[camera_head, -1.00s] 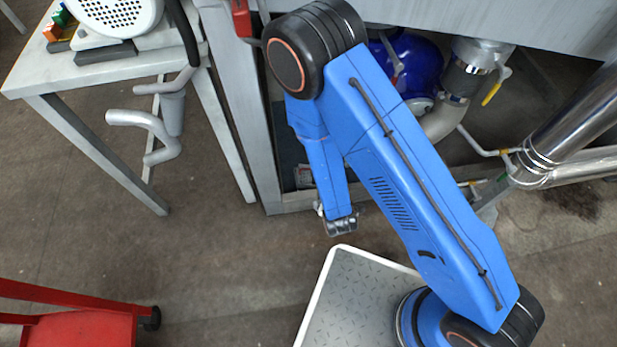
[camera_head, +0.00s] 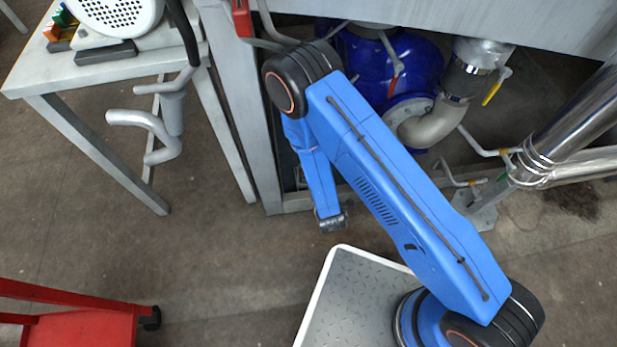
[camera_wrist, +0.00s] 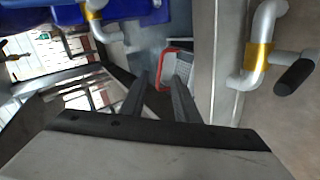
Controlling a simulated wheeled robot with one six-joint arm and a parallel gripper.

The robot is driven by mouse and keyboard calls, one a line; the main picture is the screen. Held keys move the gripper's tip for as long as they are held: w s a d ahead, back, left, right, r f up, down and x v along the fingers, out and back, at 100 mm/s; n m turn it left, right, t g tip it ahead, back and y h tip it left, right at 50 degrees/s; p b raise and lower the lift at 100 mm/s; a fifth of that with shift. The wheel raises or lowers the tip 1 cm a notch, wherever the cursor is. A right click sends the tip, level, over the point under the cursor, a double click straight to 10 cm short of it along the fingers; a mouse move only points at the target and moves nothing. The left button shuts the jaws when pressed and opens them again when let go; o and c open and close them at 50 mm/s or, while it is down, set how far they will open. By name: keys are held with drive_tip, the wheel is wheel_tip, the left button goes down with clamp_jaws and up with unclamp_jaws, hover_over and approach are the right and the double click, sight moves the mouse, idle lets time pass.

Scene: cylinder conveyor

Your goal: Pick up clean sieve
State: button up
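My gripper (camera_wrist: 161,82) is open in the wrist view, with its two dark fingers apart. A red-rimmed, grey-centred item (camera_wrist: 177,56) lies beyond the fingertips; it may be the sieve, but I cannot be sure. The fingers partly cover it, and there seems to be nothing held between them. In the head view my gripper (camera_head: 331,223) hangs low in front of the machine frame, small and seen from above. No sieve is clearly visible there.
Blue pump-like equipment (camera_head: 398,62) and pipes (camera_head: 432,122) stand under the grey machine frame (camera_head: 240,100). A table (camera_head: 165,66) bearing a white perforated round housing (camera_head: 118,12) is at upper left. A red cart (camera_head: 80,330) is at lower left. Floor between is clear.

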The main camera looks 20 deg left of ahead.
drive_tip(key=shift+x, duration=3.95)
clamp_jaws()
